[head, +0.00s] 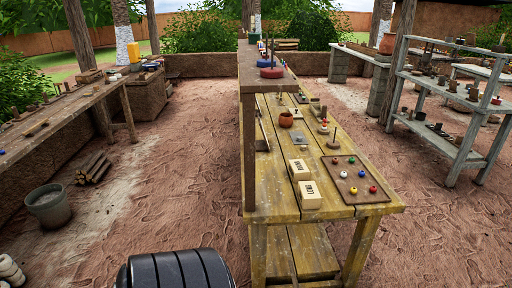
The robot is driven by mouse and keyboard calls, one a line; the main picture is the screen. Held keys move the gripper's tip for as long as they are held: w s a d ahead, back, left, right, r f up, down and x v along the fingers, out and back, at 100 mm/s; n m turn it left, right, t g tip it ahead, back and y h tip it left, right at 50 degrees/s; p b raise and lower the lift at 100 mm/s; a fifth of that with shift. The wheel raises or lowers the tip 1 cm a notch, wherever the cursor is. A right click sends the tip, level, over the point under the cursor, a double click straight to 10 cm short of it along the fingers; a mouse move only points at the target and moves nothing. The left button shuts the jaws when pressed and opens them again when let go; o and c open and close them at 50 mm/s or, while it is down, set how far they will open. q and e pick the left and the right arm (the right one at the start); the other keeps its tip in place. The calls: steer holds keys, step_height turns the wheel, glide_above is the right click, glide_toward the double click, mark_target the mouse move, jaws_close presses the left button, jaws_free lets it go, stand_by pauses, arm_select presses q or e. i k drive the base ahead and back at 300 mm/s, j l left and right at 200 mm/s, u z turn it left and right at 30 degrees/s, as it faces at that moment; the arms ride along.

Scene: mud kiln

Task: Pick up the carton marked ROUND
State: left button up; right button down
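Two small pale cartons with dark lettering lie on the near part of the long yellowish wooden table (275,190). The farther carton (299,170) is close to the table's middle, and the nearer carton (309,195) is just in front of it, slightly to the right. Their lettering is too small for me to read surely, so I cannot tell which is marked ROUND. Neither of my grippers is in view. A black ribbed part at the bottom edge hides some ground.
A brown board (350,179) with several coloured balls lies right of the cartons. An orange-brown pot (286,120) stands farther back. A raised wooden shelf (262,82) with an upright post runs along the table's left side. Bare ground is open to the left; a grey bucket (48,206) stands there.

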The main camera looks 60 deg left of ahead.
mark_target(299, 171)
steer(key=u, duration=1.75)
steer(key=i+j+z, duration=0.15)
steer(key=z, duration=0.2)
steer(key=i+j+z, duration=0.15)
steer(key=z, duration=0.15)
steer(key=j+z, duration=0.35)
steer(key=i, duration=0.05)
